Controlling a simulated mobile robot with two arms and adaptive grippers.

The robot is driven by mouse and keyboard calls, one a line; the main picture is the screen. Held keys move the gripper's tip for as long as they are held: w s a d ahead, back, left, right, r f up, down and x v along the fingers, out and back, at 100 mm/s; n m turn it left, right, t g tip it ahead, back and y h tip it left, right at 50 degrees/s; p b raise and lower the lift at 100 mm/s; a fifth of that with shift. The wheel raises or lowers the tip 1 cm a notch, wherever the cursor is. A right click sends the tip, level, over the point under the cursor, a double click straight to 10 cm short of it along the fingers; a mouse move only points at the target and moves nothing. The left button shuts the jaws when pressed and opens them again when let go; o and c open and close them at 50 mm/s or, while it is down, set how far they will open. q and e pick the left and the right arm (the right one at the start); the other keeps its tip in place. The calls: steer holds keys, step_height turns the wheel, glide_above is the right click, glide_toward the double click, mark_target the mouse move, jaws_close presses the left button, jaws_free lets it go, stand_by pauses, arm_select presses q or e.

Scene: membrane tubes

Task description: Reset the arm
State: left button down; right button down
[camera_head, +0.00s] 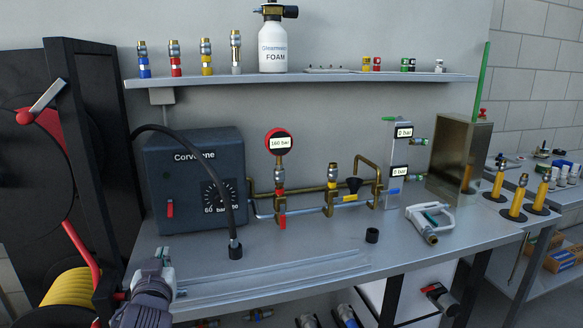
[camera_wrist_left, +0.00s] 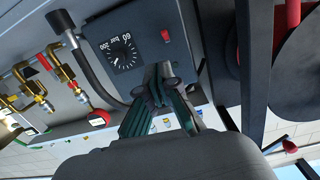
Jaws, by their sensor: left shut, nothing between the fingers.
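My left gripper (camera_head: 162,256) is at the front left of the grey bench, above its near edge. Its arm comes in from the lower left. In the left wrist view the gripper (camera_wrist_left: 163,78) shows its greenish fingers brought together at the tips, with nothing held between them. In that view it points toward the dark Corvonne box (camera_wrist_left: 125,45). My right gripper does not show in either view.
The Corvonne box (camera_head: 195,180) stands at the bench's back left, with a black hose (camera_head: 235,200) hanging down in front. Brass piping and a red gauge (camera_head: 278,142) stand right of it. A white-handled tool (camera_head: 430,221) lies farther right. A black reel cabinet (camera_head: 30,170) is at left.

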arm_select(q)
steer(key=s+d+f+m+g+h, duration=0.25)
steer(key=s+f+g, duration=0.45)
steer(key=s+f, duration=1.05)
steer(key=s+d+f+m+g+h, duration=0.1)
steer(key=s+d+f+g, duration=0.3)
steer(key=s, duration=0.6)
steer(key=s+f+m+g+h, duration=0.1)
steer(key=s+f+g, duration=0.1)
steer(key=s+f, duration=0.5)
steer(key=s+f+g+p, duration=0.1)
steer(key=s+f+p, duration=0.15)
steer(key=f, duration=2.05)
steer(key=s+a+f+g, duration=0.1)
steer(key=s+a+f, duration=0.1)
steer(key=s+f, duration=1.2)
steer(key=s, duration=0.3)
steer(key=shift+a+f+p, duration=0.2)
steer(key=shift+a+p, duration=0.1)
steer(key=shift+p, duration=0.1)
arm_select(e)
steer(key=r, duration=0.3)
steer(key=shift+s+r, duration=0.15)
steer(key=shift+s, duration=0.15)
arm_select(q)
steer(key=shift+s, duration=0.1)
